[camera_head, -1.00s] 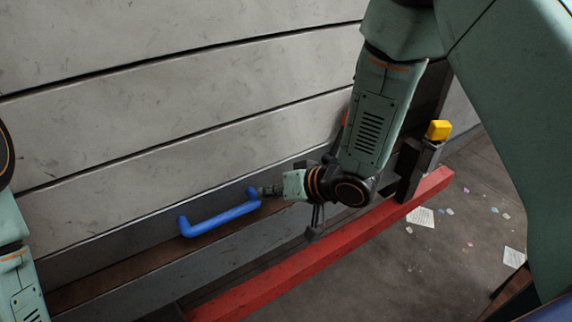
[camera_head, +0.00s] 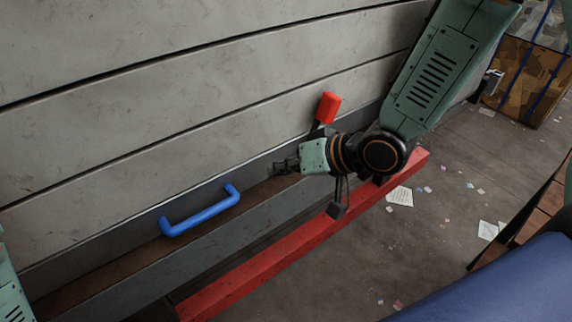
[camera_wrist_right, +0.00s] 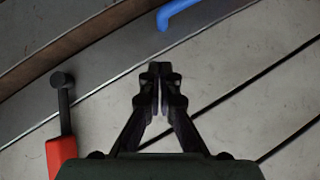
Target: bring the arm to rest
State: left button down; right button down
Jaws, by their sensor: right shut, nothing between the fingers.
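My right gripper (camera_head: 286,167) is in the middle of the head view, to the right of the blue handle and apart from it. Its fingers are together with nothing between them, as the right wrist view (camera_wrist_right: 160,72) also shows. The blue handle (camera_head: 200,212) is fixed low on the pale slatted panel (camera_head: 200,120). One end of the handle shows at the top of the right wrist view (camera_wrist_right: 178,12). At the left edge of the head view only a green piece of my left arm shows; its gripper is out of the picture.
A red-handled lever (camera_head: 328,107) stands just behind my right wrist, and at left in the wrist view (camera_wrist_right: 62,155). A red beam (camera_head: 270,270) runs along below. Scattered papers (camera_head: 400,196) lie on the floor. A strapped brown bale (camera_head: 525,75) stands at the upper right.

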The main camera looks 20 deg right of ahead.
jog(key=s+d+f+m+g+h+b, duration=0.1)
jog(key=s+d+f+g+h+b, duration=0.3)
jog(key=f, duration=0.7)
jog(key=s+d+f+t+h+b, duration=0.15)
jog(key=s+f+b, duration=0.4)
jog(key=f, duration=0.55)
jog(key=s+d+f+g+h+b, duration=0.1)
jog(key=s+f+g+b, duration=0.4)
jog(key=s+f+b, duration=0.5)
jog(key=s+f, duration=0.8)
jog(key=f, duration=0.2)
jog(key=shift+s+d+n, duration=0.3)
jog(key=shift+s+d, duration=0.1)
jog(key=shift+w+g+h, duration=0.15)
jog(key=shift+g+h, duration=0.1)
